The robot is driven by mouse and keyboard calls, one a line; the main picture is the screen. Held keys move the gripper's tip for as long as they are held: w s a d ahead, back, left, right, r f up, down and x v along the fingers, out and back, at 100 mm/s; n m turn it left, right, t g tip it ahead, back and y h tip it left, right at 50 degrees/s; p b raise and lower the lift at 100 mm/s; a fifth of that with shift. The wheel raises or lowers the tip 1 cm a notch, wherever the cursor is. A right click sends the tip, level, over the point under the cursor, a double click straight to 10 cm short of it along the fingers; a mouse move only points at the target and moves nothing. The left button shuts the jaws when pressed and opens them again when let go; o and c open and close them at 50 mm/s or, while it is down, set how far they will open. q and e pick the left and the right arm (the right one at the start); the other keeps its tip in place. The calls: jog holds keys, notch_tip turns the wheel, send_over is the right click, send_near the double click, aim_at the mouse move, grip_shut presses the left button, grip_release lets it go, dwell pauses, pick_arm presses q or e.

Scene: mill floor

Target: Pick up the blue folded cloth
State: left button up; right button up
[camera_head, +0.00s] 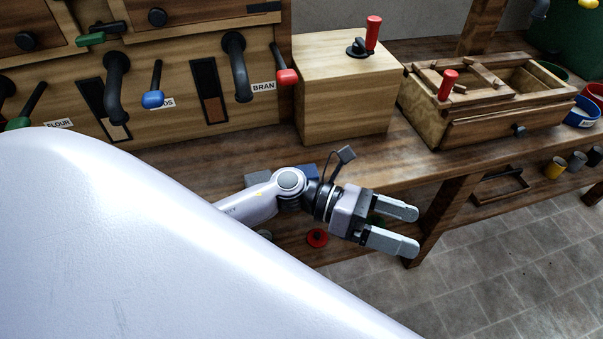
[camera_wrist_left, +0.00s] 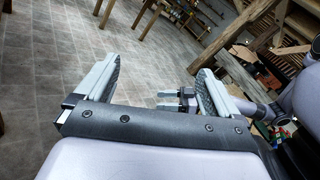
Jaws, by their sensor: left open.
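My left gripper (camera_head: 408,230) is open and empty in the head view, its two grey fingers apart in front of the wooden bench. No cloth shows clearly.
A wooden box with a red-handled crank (camera_head: 345,85) stands on the bench (camera_head: 420,160). A divided wooden box (camera_head: 480,100) stands right of it. Chute levers (camera_head: 115,85) line the back left. A red round thing (camera_head: 317,237) is below my left arm. Tiled floor (camera_head: 500,280) is open at the right.

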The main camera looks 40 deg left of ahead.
pick_arm(q)
notch_tip(320, 180, down, 4)
jog(key=w+a+m+g+y, duration=0.1)
jog(key=a+m+g+y, duration=0.3)
jog(key=m, duration=0.5)
jog(key=m+y, duration=0.8)
jog(key=y, duration=0.5)
send_over(305, 173)
jog(key=d, duration=0.1)
jog(key=shift+s+d+r+p, duration=0.1)
jog(key=shift+s+r+p, duration=0.3)
jog(key=shift+s+r, duration=0.05)
jog(key=shift+a+f, duration=0.2)
jog(key=shift+a, duration=0.05)
jog(key=f, duration=0.3)
jog(key=f+p, duration=0.1)
jog(key=f, duration=0.2)
jog(key=shift+w+a+f, duration=0.2)
jog(key=shift+f, duration=0.05)
jog(key=c, duration=1.1)
